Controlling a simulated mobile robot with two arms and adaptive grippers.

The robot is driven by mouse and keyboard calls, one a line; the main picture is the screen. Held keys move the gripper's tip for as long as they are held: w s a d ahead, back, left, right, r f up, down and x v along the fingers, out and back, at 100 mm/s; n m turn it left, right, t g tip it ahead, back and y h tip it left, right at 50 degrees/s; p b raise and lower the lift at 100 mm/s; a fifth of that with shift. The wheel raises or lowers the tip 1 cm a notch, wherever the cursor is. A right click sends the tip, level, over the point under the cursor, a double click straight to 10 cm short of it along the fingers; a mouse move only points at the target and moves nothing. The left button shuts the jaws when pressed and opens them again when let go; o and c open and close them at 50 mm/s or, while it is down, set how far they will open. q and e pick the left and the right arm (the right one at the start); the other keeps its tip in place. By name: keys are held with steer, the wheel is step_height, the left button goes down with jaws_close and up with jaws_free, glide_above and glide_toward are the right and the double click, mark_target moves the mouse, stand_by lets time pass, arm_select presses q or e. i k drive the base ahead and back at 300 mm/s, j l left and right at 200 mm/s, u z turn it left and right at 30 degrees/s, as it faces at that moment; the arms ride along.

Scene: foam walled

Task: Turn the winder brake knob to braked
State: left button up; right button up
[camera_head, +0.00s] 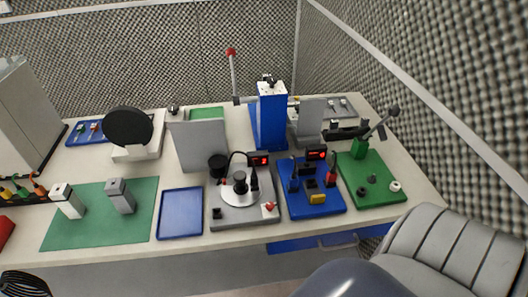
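I cannot tell for sure which device is the winder or which part is its brake knob. A grey station (243,216) at the middle front carries a round light plate with a dark post and a small red-topped knob (269,206) at its front right. A green base (383,192) to the right carries a green block with a lever ending in a dark ball (393,109), and several small knobs, one of them white (395,186). The knobs' settings are too small to read. Neither gripper shows in the head view.
A blue station (329,205) stands between the two devices. A blue tray (181,213) and a green mat (140,234) with two blocks lie left. A tall blue stand (271,115) and grey panels rise behind. A grey seat (435,250) is at the front right.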

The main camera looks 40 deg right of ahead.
mark_target(270, 206)
steer(key=z, duration=1.3)
